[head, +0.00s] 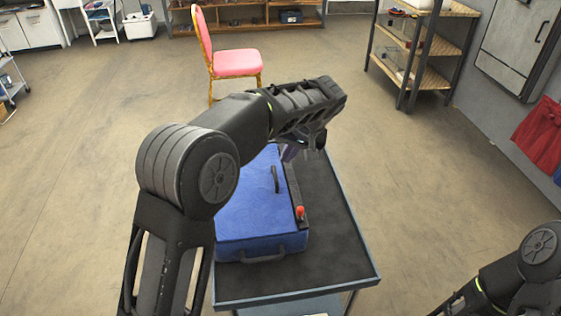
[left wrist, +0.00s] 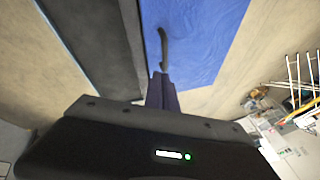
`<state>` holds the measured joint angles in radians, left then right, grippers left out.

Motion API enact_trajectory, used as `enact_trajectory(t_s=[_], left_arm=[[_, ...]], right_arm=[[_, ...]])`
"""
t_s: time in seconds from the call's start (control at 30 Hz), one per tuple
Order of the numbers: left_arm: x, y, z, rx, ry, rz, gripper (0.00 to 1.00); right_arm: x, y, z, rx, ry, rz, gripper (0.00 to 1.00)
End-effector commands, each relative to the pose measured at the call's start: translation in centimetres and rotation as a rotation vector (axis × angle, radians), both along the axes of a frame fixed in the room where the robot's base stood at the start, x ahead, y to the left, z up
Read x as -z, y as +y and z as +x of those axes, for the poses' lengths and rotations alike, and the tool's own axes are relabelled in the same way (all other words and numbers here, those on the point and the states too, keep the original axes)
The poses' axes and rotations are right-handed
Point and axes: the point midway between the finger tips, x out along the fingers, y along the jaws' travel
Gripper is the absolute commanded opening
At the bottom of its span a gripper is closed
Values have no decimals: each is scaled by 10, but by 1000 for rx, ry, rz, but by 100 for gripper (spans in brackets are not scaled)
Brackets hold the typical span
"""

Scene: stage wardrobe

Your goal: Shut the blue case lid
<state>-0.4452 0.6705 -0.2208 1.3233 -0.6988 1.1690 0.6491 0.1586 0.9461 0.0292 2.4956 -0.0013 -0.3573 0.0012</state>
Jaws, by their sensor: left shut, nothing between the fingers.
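The blue case (head: 245,208) lies on a dark-topped cart (head: 335,240), its broad blue top facing up. A black handle (head: 275,179) sits near the top's right edge, and another handle is on the near side. I cannot tell how far the lid stands from shut. My left gripper (head: 293,153) is shut and empty over the case's far right part; my arm hides the far left part. In the left wrist view its fingers (left wrist: 162,92) are together, pointing at the blue surface (left wrist: 200,40) close to the black handle (left wrist: 162,48). Contact cannot be told. My right gripper is out of view.
A dark strip with a red knob (head: 300,213) runs along the case's right side. The cart top is bare to the right. A pink chair (head: 236,63) stands behind, and a shelf rack (head: 425,48) stands at the back right. Floor around the cart is clear.

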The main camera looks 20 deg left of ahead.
Motion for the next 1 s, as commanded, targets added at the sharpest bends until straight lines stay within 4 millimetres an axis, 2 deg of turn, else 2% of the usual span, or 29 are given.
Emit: enact_trajectory(t_s=[0.2, 0.4, 0.87, 1.0], left_arm=[[-26, -39, 0, 0, -5, 0, 0], [-40, -57, 0, -1, -6, 0, 0], [-42, -59, 0, 0, -7, -1, 0], [-49, -60, 0, 0, -7, -1, 0]], right_arm=[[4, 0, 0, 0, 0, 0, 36], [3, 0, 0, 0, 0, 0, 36], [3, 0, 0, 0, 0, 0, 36], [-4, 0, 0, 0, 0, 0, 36]])
